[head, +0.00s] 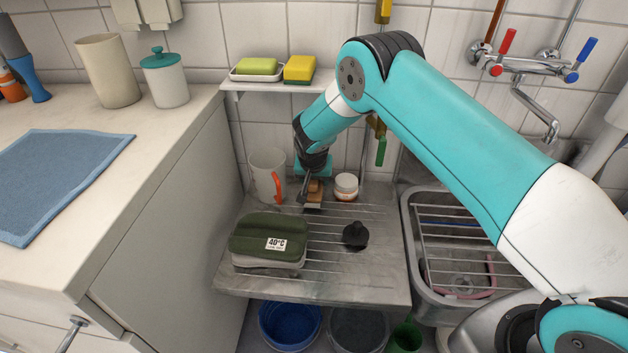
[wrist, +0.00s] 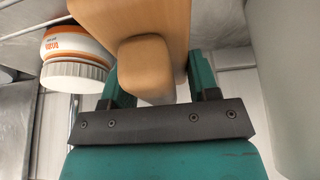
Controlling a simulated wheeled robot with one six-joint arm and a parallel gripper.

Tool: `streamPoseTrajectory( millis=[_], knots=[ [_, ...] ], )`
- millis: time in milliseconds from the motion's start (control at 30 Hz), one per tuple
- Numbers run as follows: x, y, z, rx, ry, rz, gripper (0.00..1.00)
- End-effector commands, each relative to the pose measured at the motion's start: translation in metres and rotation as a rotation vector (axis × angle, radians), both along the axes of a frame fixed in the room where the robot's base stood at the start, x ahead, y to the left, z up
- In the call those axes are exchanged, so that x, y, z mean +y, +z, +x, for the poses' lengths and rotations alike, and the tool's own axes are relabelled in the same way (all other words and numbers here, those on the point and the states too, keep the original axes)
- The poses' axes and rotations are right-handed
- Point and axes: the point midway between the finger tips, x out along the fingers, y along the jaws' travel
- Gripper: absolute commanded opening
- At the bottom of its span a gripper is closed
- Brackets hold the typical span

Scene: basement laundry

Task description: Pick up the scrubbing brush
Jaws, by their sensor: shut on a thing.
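The scrubbing brush (head: 314,194) is a light wooden block at the back of the grey draining board, between a clear measuring jug and a small white jar. In the wrist view the brush (wrist: 145,62) shows a wide wooden body with a rounded wooden end. My gripper (head: 311,184) reaches down to it from above. In the wrist view my gripper (wrist: 158,82) has its teal fingers on either side of the wood, shut on it. In the head view my wrist partly hides the brush, and I cannot tell whether it touches the board.
The jug (head: 266,176) with its orange handle stands close left, the white jar (head: 346,187) close right. A folded green cloth pile (head: 268,238) and a black plunger-like piece (head: 355,235) lie in front. A shelf (head: 270,80) with sponges is above; the sink (head: 412,235) is right.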

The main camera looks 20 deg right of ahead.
Motion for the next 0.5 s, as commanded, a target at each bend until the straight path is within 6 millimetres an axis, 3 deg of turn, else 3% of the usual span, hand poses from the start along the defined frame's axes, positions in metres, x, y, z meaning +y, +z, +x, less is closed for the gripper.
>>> streamPoseTrajectory(
  millis=[33, 333, 500],
  knots=[
    [0.0, 0.013, 0.001, -0.002, 0.0, 0.0, 0.25],
    [0.0, 0.065, 0.0, -0.001, -0.001, 0.001, 0.25],
    [0.015, 0.06, -0.035, 0.005, 0.004, -0.002, 0.25]
  ],
)
